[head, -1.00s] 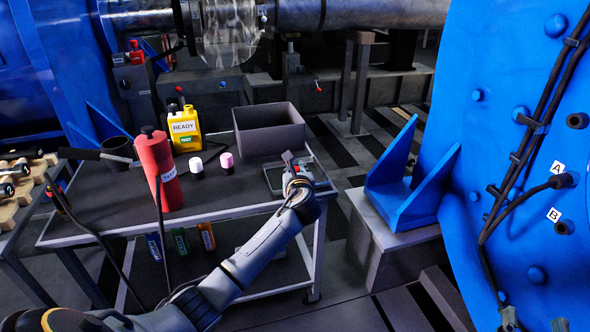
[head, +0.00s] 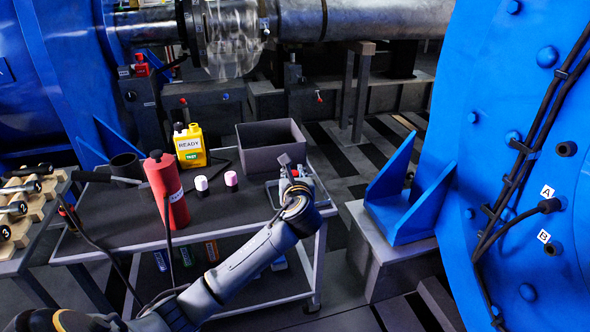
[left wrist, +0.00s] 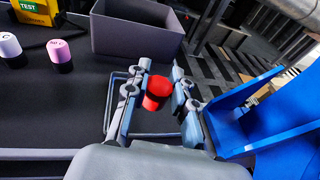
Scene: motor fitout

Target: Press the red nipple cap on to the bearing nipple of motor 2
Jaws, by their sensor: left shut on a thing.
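My left gripper (head: 291,172) is over the right end of the cart top in the head view. In the left wrist view its two fingers (left wrist: 157,98) are shut on a red cap (left wrist: 158,90). A large blue motor (head: 500,120) fills the right of the head view, with cables and labels A and B on its face. Another blue machine (head: 45,90) stands at the left. I see no number on either, so I cannot tell which is motor 2. I cannot make out a bearing nipple. My right gripper is not in view.
The cart (head: 110,215) carries a red bottle (head: 168,188), a yellow tester (head: 190,147), a white-topped cap (head: 201,184), a pink-topped cap (head: 231,179) and a dark bin (head: 272,152). A blue bracket (head: 405,200) stands right of the cart.

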